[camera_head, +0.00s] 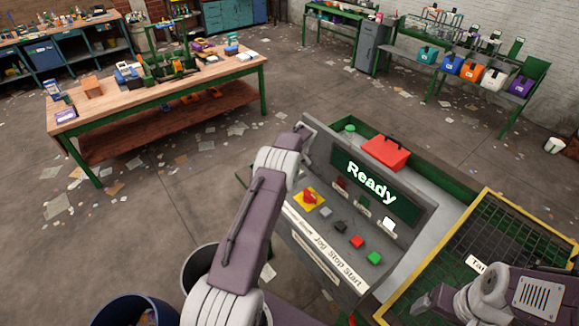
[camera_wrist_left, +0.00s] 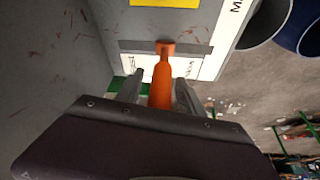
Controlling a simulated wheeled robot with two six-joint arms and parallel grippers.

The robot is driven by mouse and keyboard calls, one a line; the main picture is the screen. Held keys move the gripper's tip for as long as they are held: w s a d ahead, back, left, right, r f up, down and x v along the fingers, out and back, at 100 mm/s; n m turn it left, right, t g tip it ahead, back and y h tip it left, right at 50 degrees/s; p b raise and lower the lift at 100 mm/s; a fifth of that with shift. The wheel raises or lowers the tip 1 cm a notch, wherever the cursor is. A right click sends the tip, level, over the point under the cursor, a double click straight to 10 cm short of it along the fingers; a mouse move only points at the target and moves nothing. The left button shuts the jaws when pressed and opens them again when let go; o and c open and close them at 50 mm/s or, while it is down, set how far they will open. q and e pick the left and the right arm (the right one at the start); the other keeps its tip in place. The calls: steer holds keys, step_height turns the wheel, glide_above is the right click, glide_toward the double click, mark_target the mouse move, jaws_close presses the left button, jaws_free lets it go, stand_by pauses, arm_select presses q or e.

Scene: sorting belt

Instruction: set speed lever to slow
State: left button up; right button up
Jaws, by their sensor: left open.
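The orange speed lever (camera_wrist_left: 162,76) stands out from a grey panel side in the left wrist view. It rises from a white label plate (camera_wrist_left: 208,68) whose lettering is partly covered. My left gripper (camera_wrist_left: 159,88) is open, with one finger on each side of the lever; I cannot tell whether either finger touches it. In the head view my left arm reaches up to the left side of the control console (camera_head: 412,238), and its gripper and the lever are hidden there. My right gripper (camera_head: 428,303) is at the bottom right, away from the console; its jaw opening is unclear.
The console has a "Ready" display (camera_head: 376,185), a red knob (camera_head: 309,197) on yellow, and black, red and green buttons. A red box (camera_head: 386,152) is behind it. A yellow-framed mesh guard (camera_head: 470,250) is at the right.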

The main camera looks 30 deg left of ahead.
arm_select(q)
steer(key=shift+s+d+r, duration=0.1)
steer(key=shift+d, duration=0.05)
steer(key=c, duration=0.3)
jaws_close()
stand_by(0.9)
